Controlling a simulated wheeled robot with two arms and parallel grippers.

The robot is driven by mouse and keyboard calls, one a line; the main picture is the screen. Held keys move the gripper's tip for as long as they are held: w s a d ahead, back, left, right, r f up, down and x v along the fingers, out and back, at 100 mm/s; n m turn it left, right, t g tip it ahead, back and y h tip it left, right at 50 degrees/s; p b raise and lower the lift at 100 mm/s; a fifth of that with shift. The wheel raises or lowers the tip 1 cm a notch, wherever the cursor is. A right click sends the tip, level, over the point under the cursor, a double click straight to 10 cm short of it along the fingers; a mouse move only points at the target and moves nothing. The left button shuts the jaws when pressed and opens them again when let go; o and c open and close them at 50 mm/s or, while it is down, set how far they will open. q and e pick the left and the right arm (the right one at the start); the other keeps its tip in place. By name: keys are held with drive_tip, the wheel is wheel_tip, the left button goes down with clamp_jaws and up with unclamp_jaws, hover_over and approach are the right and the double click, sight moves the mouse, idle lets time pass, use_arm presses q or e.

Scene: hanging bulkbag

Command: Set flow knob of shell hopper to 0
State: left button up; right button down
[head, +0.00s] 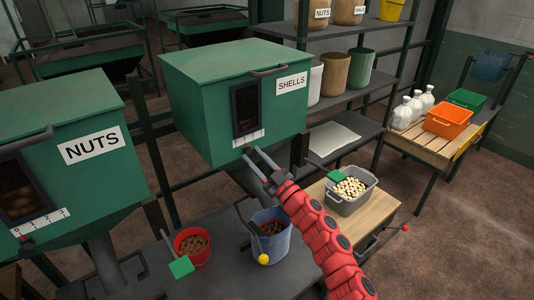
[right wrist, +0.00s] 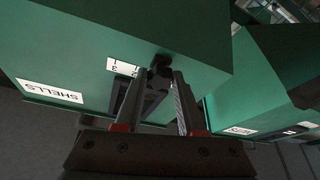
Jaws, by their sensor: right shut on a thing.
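The shell hopper (head: 225,105) is a green box with a white SHELLS label (head: 291,83) and a dark window (head: 245,108) in its front. Under the window is a white number scale (head: 249,137) with a small red mark near its left end. The scale also shows upside down in the right wrist view (right wrist: 122,67). My right gripper (head: 254,153) reaches up to the front edge below the scale. In the right wrist view its fingers are shut on the dark flow knob (right wrist: 160,68). The exact setting is too small to read. My left gripper is not in view.
A green nuts hopper (head: 60,125) stands at the left. Below are a red bucket (head: 191,259), a blue bucket (head: 270,248) and a grey bin (head: 352,203) of pale pieces. Shelves with buckets stand behind. An orange crate (head: 447,122) sits on a table at the right.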

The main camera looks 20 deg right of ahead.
sight(234, 152)
drive_tip(key=a, duration=0.1)
drive_tip(key=s+a, duration=0.1)
drive_tip(key=shift+a+y, duration=0.3)
drive_tip(key=shift+a, duration=0.05)
drive_tip(key=shift+s+a, duration=0.1)
drive_tip(key=shift+a, duration=0.25)
drive_tip(key=shift+f, duration=0.1)
drive_tip(key=c, duration=0.8)
unclamp_jaws()
drive_tip(key=shift+c, duration=0.2)
drive_tip(key=o, duration=0.3)
drive_tip(key=shift+s+a, duration=0.1)
drive_tip(key=shift+a, duration=0.05)
